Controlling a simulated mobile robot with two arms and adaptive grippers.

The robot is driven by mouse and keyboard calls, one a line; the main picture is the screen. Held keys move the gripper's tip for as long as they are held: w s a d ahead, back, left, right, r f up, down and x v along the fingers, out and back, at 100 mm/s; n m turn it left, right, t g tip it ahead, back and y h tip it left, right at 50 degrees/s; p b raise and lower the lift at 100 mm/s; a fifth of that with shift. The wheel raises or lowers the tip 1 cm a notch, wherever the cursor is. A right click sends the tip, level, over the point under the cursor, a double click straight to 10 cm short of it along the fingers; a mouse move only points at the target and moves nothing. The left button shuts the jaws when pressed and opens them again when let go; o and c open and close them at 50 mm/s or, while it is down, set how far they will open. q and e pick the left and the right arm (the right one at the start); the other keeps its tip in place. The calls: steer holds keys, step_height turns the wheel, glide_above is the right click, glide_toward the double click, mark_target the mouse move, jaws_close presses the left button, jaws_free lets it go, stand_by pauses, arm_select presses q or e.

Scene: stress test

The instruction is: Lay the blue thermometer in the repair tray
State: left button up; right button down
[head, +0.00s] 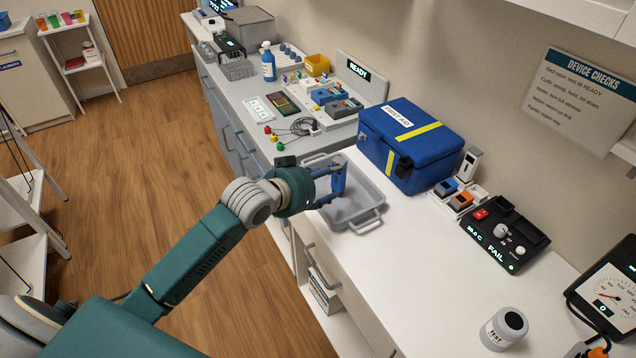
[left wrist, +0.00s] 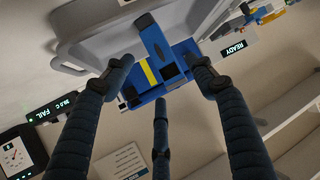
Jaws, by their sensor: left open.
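The grey repair tray (head: 370,217) sits on the white counter and also shows at the top of the left wrist view (left wrist: 75,42). My left gripper (head: 336,186) is over the tray with its fingers spread. A blue object, apparently the blue thermometer (head: 339,177), stands out among the fingers over the tray. In the left wrist view the thermometer (left wrist: 154,38) is just beyond the open fingertips (left wrist: 162,72), with no finger visibly closed on it. I cannot tell whether it touches the tray floor. My right gripper is not in view.
A blue first-aid box (head: 412,145) stands right behind the tray. The counter front between tray and jar is clear.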

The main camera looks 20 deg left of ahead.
arm_select(q)
steer(key=shift+v, duration=2.35)
